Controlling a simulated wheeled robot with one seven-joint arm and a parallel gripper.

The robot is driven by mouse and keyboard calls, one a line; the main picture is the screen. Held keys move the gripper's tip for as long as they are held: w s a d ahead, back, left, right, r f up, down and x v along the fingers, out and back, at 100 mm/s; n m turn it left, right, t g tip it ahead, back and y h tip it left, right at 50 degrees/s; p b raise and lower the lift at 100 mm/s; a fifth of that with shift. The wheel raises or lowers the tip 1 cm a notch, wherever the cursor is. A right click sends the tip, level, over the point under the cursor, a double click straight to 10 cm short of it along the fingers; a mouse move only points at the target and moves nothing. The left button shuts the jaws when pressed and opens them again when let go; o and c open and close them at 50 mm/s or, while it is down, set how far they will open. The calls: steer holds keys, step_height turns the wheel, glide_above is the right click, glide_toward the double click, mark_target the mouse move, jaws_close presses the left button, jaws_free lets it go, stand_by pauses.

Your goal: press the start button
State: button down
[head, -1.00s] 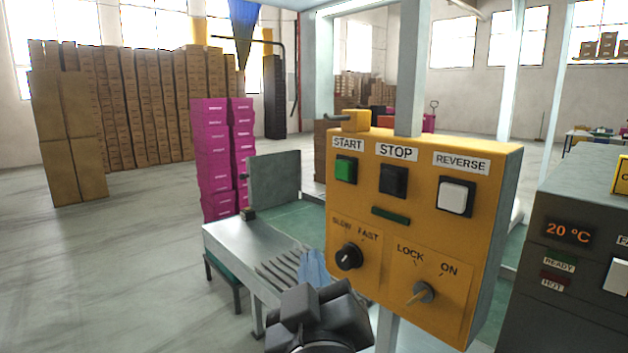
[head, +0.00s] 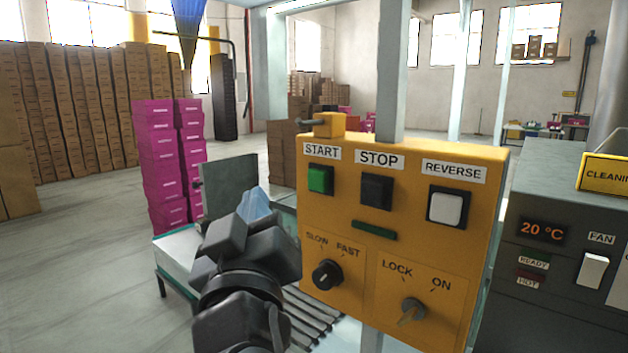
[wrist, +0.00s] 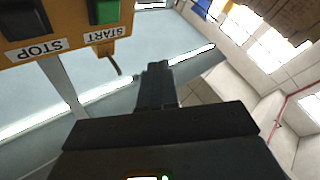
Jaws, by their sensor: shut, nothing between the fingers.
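The green start button (head: 320,179) sits at the upper left of the yellow control panel (head: 352,224), under a START label. It also shows near the top of the wrist view (wrist: 104,10), where the panel appears upside down. My gripper (wrist: 155,70) is shut and empty; its fingers point past the start button's side of the panel, apart from the button. In the head view my dark wrist stands left of the panel, and it hides most of the gripper.
A black stop button (head: 376,191) and a white reverse button (head: 446,207) sit right of the start button. A speed knob (head: 326,275) and a lock switch (head: 411,311) are below. A grey machine (head: 545,200) stands right. Magenta boxes (head: 165,165) are stacked left.

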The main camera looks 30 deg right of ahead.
mark_target(318, 180)
steer(key=w+d+p, duration=0.1)
steer(key=w+d, duration=0.1)
steer(key=d, duration=0.5)
steer(key=shift+w+d, duration=0.25)
steer(key=shift+d, duration=0.15)
steer(key=shift+d, duration=0.15)
stand_by(1.7)
steer(key=shift+w+d, duration=0.1)
steer(key=shift+d, duration=0.2)
